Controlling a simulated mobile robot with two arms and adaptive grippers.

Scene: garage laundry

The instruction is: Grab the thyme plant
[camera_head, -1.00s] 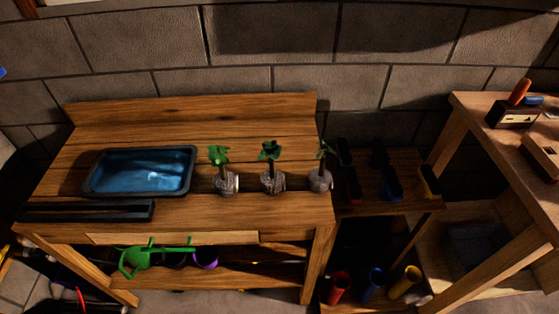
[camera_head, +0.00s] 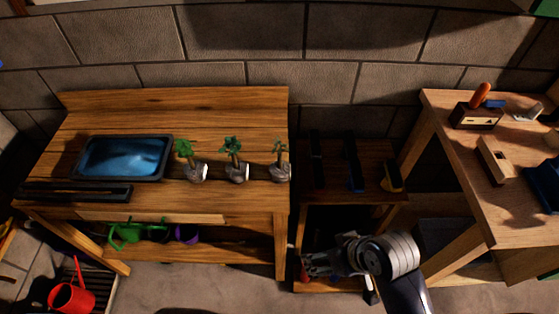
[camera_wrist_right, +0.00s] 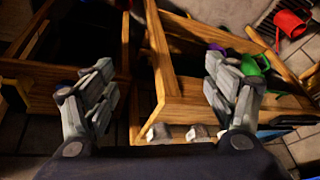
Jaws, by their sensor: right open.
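Three small green plants with grey-wrapped root ends stand in a row on the wooden workbench (camera_head: 130,112): the left plant (camera_head: 189,160), the middle plant (camera_head: 235,160) and the right plant (camera_head: 280,162). I cannot tell which one is thyme. Several of the grey root ends (camera_wrist_right: 160,132) show at the bottom of the right wrist view, near the bench edge. My right gripper (camera_head: 306,266) is open and empty, in front of the small shelf and to the right of and nearer than the plants. Its spread fingers show in the wrist view (camera_wrist_right: 165,82). My left gripper is not in view.
A blue tray (camera_head: 124,157) and a dark long tray (camera_head: 75,192) lie left of the plants. A green watering can (camera_head: 125,234) is on the lower shelf. A red watering can (camera_head: 72,296) stands at left. A second table (camera_head: 455,140) is at right.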

